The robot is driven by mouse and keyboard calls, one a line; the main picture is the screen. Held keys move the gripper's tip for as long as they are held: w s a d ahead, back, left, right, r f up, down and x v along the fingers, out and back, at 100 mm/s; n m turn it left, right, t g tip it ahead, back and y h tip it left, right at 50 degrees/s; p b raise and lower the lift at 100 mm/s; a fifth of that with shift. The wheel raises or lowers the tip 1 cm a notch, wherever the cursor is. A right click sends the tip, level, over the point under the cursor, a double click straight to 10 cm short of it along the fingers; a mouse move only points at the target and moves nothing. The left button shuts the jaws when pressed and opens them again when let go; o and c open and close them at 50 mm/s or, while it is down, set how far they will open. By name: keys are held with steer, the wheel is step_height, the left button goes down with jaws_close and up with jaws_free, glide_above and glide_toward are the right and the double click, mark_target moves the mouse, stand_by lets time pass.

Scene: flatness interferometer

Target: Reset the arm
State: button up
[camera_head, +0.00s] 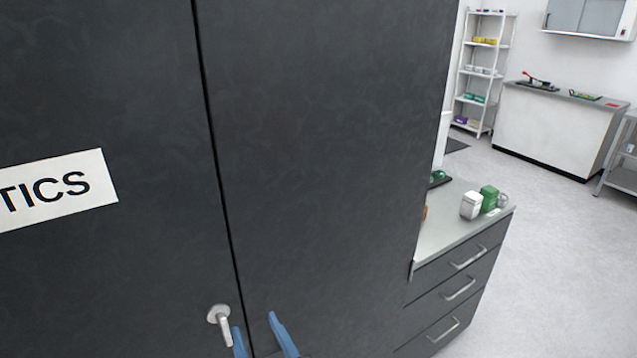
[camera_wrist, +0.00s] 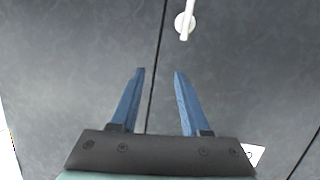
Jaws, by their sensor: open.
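My gripper (camera_head: 256,328) has two blue fingers, spread apart with nothing between them. It is at the bottom of the head view, in front of a dark grey double-door cabinet (camera_head: 320,150). In the wrist view the fingers (camera_wrist: 158,75) point at the cabinet doors (camera_wrist: 80,60). The silver door handle (camera_head: 222,322) is just left of my fingers in the head view. In the wrist view the handle (camera_wrist: 185,22) lies beyond the fingertips, apart from them. Both doors look closed, with a thin dark seam between them. My arm is mostly out of view.
A drawer unit (camera_head: 462,285) stands right of the cabinet, with a white container (camera_head: 471,205) and a green box (camera_head: 489,198) on top. Farther back are a shelf rack (camera_head: 483,75) and a white counter (camera_head: 552,130). Open floor (camera_head: 560,260) lies at the right.

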steer(key=w+d+r+m+t+h, duration=0.25)
steer(key=r+t, duration=0.25)
steer(key=r, duration=0.8)
steer(key=s+d+r+m+t+h, duration=0.1)
steer(key=s+d+r+t, duration=0.1)
steer(key=r, duration=0.6)
steer(key=s+d+r+m+t+h, duration=0.1)
steer(key=s+d+r+t+h, duration=0.1)
steer(key=r, duration=0.7)
steer(key=s+d+r+m+t+h, duration=0.1)
steer(key=s+r+t, duration=0.3)
steer(key=r, duration=0.5)
steer(key=shift+d+m+t, duration=0.45)
steer(key=shift+d+t, duration=0.15)
